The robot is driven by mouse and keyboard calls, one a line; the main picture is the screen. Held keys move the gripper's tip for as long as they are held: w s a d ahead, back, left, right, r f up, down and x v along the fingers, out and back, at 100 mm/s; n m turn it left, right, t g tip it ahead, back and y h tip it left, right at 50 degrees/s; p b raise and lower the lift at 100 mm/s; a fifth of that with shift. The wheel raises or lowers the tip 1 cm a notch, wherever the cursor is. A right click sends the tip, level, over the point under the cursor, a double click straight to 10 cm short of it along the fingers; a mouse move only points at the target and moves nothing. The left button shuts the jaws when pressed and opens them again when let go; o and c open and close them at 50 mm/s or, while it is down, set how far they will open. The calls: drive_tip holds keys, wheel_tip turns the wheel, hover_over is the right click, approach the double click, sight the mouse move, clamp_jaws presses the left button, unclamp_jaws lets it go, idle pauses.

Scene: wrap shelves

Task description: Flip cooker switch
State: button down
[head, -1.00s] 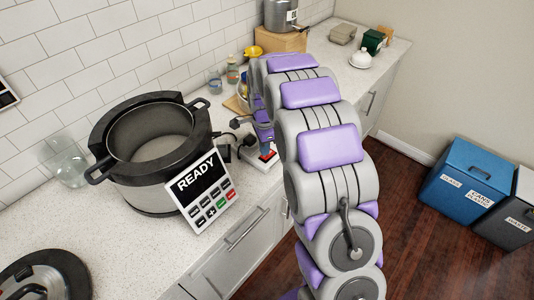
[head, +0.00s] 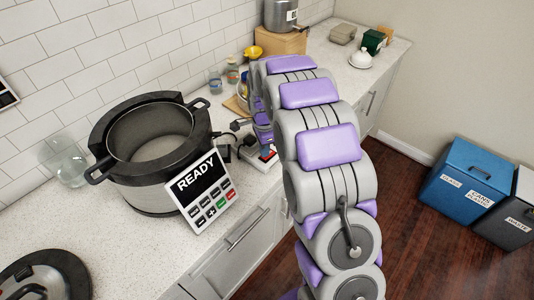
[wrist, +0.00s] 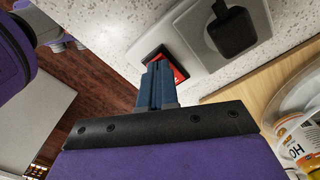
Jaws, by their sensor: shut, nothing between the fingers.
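The cooker (head: 150,185) is a large grey pot with a black rim and handles, standing open on the counter. Its tilted panel (head: 205,190) reads "READY". The red switch (wrist: 179,73) sits in a dark frame on a white socket plate (wrist: 188,48), with a black plug (wrist: 232,30) beside it. My gripper (wrist: 157,82) has its blue fingers shut and empty, right at the switch and covering part of it. I cannot tell whether they touch. In the head view my arm hides most of the gripper, and only a little of the red switch (head: 267,154) shows.
Jars and a wooden board lie behind my gripper. Blue and black bins (head: 465,175) stand on the floor at right.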

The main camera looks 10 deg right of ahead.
drive_tip(key=shift+f, duration=0.45)
idle(0.3)
drive_tip(key=shift+r, duration=0.1)
drive_tip(key=shift+r+p, duration=1.6)
drive_tip(key=shift+r, duration=1.8)
drive_tip(key=s+r+n, duration=0.5)
drive_tip(key=s+r, duration=0.3)
drive_tip(key=s, duration=0.4)
drive_tip(key=s+r+n+g, duration=0.1)
drive_tip(key=s+n, duration=1)
drive_tip(key=s, duration=1.9)
drive_tip(key=shift+r+n+g, duration=0.4)
drive_tip(key=shift+r, duration=0.5)
